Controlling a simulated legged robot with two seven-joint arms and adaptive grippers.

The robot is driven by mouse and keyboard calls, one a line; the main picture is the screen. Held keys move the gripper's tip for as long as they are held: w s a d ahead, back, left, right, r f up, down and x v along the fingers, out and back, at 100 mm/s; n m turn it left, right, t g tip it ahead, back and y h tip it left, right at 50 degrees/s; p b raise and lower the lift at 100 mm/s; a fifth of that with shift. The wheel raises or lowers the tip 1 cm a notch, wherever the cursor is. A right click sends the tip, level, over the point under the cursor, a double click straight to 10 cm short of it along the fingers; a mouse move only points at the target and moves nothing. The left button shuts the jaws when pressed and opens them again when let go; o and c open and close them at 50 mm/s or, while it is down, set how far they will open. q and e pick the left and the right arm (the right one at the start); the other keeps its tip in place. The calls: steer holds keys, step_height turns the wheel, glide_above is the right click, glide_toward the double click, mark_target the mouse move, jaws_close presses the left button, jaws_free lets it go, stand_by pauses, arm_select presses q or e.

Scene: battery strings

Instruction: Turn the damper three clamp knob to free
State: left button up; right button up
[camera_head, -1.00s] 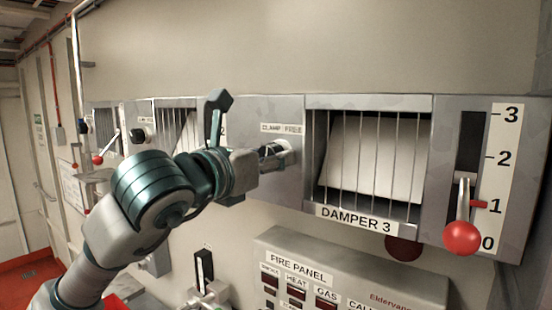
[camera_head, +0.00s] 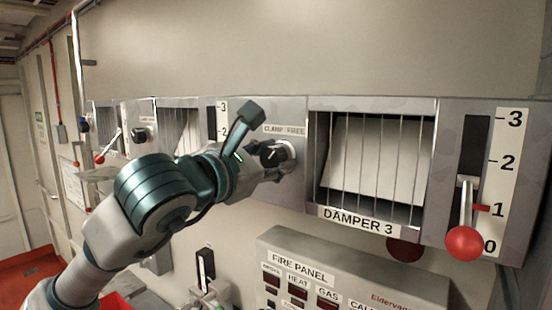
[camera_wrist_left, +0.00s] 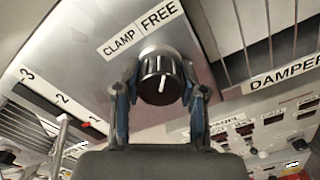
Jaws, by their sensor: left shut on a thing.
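The damper three clamp knob (camera_head: 279,153) is round and black with a white mark, under a CLAMP | FREE label (camera_head: 284,130) left of the damper 3 grille. In the left wrist view the knob (camera_wrist_left: 160,80) shows its ribbed side and white mark between the fingers. My left gripper (camera_head: 276,163) reaches it from the lower left and is shut on it, one finger on each side (camera_wrist_left: 160,98). I cannot tell exactly which word the mark points to. My right gripper is not in view.
The damper 3 grille (camera_head: 372,165) is right of the knob. Beyond it a red-ball lever (camera_head: 464,243) sits low on a 0 to 3 scale (camera_head: 502,180). A fire panel (camera_head: 340,270) juts out below. Other damper units stand at the left.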

arm_select(q)
steer(key=shift+s+r, duration=0.1)
stand_by(0.3)
steer(key=o, duration=1)
steer(key=shift+o, duration=0.7)
steer(key=shift+s, duration=0.15)
steer(key=shift+s+a, duration=0.15)
steer(key=shift+a, duration=0.2)
steer(key=v, duration=1.1)
steer(key=shift+s+a, duration=0.25)
steer(key=shift+s, duration=0.05)
